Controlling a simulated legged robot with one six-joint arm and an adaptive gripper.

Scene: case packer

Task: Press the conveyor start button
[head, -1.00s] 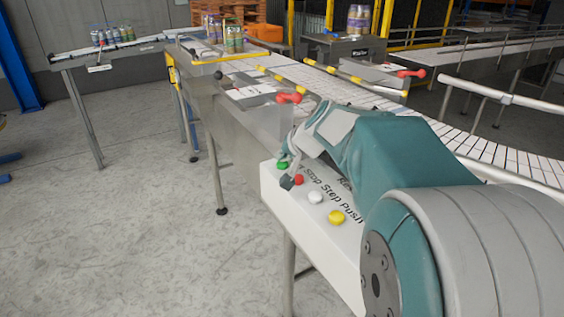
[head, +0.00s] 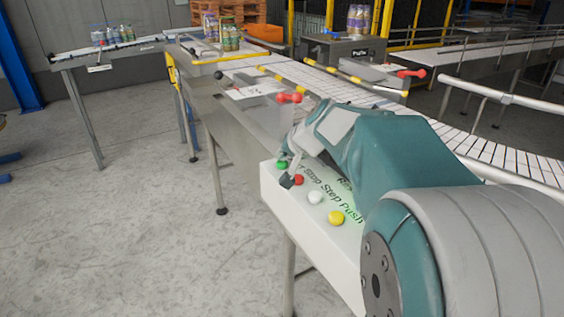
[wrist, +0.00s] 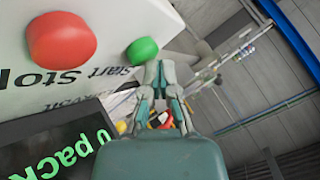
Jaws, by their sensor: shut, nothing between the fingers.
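The green button (head: 281,164), beside the word Start in the wrist view (wrist: 142,50), sits at the far end of a white control panel (head: 280,193). The red button (head: 298,180) beside the word Stop is also large in the wrist view (wrist: 60,40). My gripper (head: 287,178) is shut and empty at the panel's far end, close to the green and red buttons. In the wrist view its fingertips (wrist: 160,66) appear just beside the green button; I cannot tell whether they touch it.
A white button (head: 314,197) and a yellow button (head: 336,217) follow along the panel. A dark display (wrist: 60,145) shows green text. The conveyor (head: 360,95) runs behind, with red-handled levers (head: 289,98) near it. Floor to the left is clear.

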